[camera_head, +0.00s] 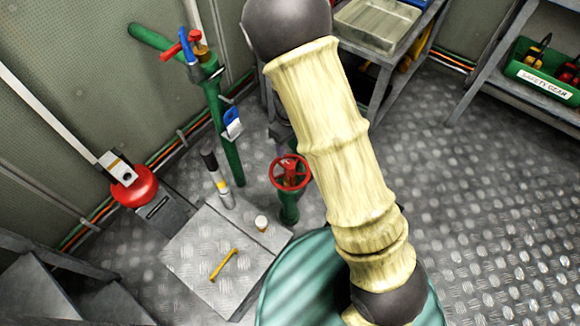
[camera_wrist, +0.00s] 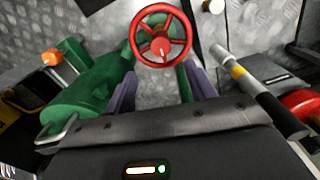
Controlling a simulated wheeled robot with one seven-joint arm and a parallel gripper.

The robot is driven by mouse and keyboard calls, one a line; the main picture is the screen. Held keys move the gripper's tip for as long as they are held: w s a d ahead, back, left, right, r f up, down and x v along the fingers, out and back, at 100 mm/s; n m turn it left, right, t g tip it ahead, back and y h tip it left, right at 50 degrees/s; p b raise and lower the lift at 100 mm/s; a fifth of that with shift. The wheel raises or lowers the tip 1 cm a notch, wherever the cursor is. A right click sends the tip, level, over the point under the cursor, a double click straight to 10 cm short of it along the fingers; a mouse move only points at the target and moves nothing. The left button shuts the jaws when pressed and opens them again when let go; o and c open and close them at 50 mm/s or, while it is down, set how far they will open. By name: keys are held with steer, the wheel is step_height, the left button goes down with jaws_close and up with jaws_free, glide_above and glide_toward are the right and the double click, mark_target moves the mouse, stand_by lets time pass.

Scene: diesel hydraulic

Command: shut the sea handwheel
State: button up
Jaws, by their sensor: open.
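A red round handwheel (camera_head: 290,172) with spokes tops a green valve body (camera_head: 288,206) that stands on the floor, left of my arm in the head view. I can read no label on it. In the wrist view the handwheel (camera_wrist: 162,46) is at top centre, facing the camera. My gripper (camera_wrist: 158,76) shows there with two purple fingers spread apart, empty between them. The wheel lies beyond the fingertips, roughly centred between them, and I see no contact.
A green pipe (camera_head: 226,130) with red and blue handles rises at the left. A checker-plate step (camera_head: 190,262) bears a yellow bar (camera_head: 224,264) and a small white cup (camera_head: 262,223). The floor right is open.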

mark_target(290, 165)
step_height(290, 165, down, 12)
steer(key=b, duration=0.4)
steer(key=shift+s+f+b, duration=0.1)
steer(key=shift+f+b, duration=0.15)
steer(key=shift+b, duration=0.1)
steer(key=shift+c, duration=0.2)
steer(key=c, duration=0.9)
